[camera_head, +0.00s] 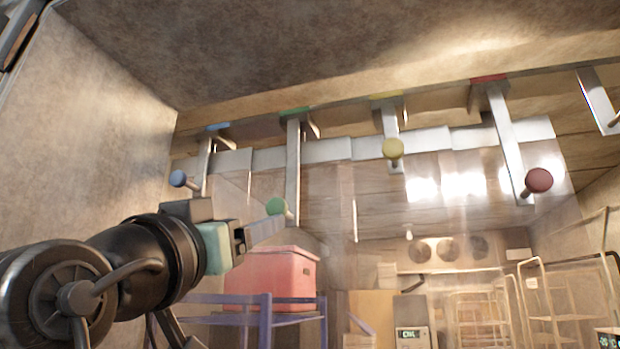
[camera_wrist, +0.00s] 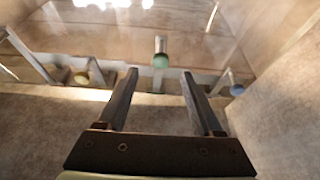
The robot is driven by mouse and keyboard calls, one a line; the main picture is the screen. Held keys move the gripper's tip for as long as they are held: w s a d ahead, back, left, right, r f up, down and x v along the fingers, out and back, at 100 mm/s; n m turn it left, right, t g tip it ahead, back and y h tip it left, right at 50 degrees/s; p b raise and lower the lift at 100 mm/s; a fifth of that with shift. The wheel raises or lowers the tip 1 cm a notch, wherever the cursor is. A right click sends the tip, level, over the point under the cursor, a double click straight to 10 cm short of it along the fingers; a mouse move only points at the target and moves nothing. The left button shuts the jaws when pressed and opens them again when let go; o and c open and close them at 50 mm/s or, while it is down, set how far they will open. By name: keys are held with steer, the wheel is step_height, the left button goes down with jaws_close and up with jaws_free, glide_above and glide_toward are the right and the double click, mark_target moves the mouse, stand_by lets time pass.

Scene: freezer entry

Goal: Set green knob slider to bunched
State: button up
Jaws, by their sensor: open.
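The green knob (camera_head: 276,206) sits at the lower end of a grey hanging bar (camera_head: 293,165), which has a green mark (camera_head: 296,111) at its top on the overhead rail. My gripper (camera_head: 272,232) is open, just below the green knob in the head view. In the wrist view, the green knob (camera_wrist: 160,61) shows centred between the spread fingertips of my gripper (camera_wrist: 160,73), at or slightly beyond them. I cannot tell whether they touch it. The green slider stands between the blue and yellow ones, with gaps on both sides.
Similar sliders carry a blue knob (camera_head: 178,178), a yellow knob (camera_head: 393,149) and a red knob (camera_head: 539,180). Clear strips hang behind them. A pink box (camera_head: 272,280) on a purple stand (camera_head: 265,312) lies below. Wire racks (camera_head: 550,300) stand at the right. A wall (camera_head: 95,130) bounds the left.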

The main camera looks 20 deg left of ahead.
mark_target(274, 204)
steer(key=p+x, duration=0.3)
steer(key=x, duration=0.1)
steer(key=r+p+x, duration=0.1)
steer(key=p+x, duration=0.1)
steer(key=x, duration=0.2)
steer(key=p+x, duration=0.3)
steer(key=x, duration=0.1)
steer(key=shift+s+a+r+p, duration=0.15)
steer(key=shift+r+p, duration=0.1)
steer(key=shift+p, duration=0.1)
steer(key=shift+w+r+p, duration=0.1)
steer(key=shift+w+p, duration=0.25)
steer(key=shift+w, duration=0.35)
jaws_close()
stand_by(0.4)
